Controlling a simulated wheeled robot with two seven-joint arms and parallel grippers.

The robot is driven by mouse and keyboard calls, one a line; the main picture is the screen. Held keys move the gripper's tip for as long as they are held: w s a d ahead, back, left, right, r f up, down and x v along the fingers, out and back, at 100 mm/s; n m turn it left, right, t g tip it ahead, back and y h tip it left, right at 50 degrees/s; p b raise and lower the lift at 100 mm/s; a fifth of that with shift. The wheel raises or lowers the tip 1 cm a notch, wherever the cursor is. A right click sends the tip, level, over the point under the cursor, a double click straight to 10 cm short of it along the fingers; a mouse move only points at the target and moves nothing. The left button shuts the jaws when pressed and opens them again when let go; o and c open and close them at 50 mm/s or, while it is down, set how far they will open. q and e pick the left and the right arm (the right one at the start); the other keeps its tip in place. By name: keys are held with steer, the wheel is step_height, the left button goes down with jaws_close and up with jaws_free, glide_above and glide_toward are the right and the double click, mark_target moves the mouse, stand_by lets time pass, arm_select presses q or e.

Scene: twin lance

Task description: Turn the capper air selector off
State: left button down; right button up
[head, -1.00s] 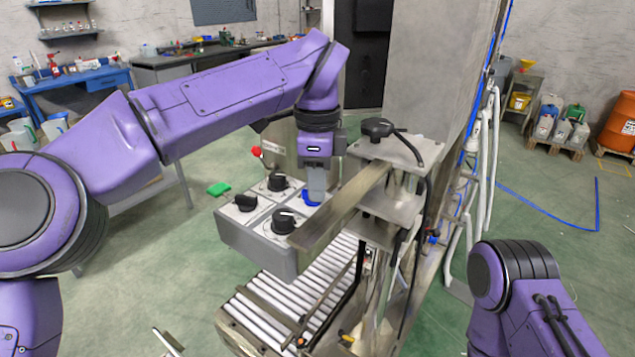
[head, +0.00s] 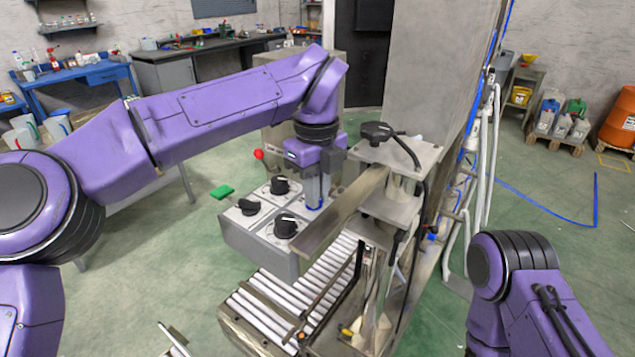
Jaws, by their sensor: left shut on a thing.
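The grey control box (head: 250,240) hangs beside the machine column, with dials on its sloping top. Three black knobs show: a back one (head: 280,185), a left one (head: 248,206) and a front one (head: 287,225). My left gripper (head: 317,198) points down at the box's right side. It is shut on a small blue knob (head: 316,208), mostly hidden between and behind the fingers. The labels are too small to read, so I cannot tell by text which knob is the capper air selector. My right gripper is out of view.
A slanted metal bar (head: 340,212) runs close to the right of my left gripper. A green lever (head: 221,192) and a red ball (head: 258,154) stick out near the box. A roller conveyor (head: 275,310) lies below.

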arm_select(q)
steer(key=shift+s+a+f+m+p, duration=0.1)
steer(key=shift+m+p, duration=0.3)
steer(key=shift+m, duration=0.4)
steer(key=shift+s+f+m+p, duration=0.1)
steer(key=shift+m+p, duration=0.25)
steer(key=shift+m, duration=0.45)
steer(key=c, duration=1.2)
jaws_free()
steer(key=shift+w, duration=0.15)
step_height(320, 180, up, 11)
steer(key=shift+f+p, duration=0.2)
steer(key=shift+p, duration=0.3)
steer(key=shift+w, duration=0.1)
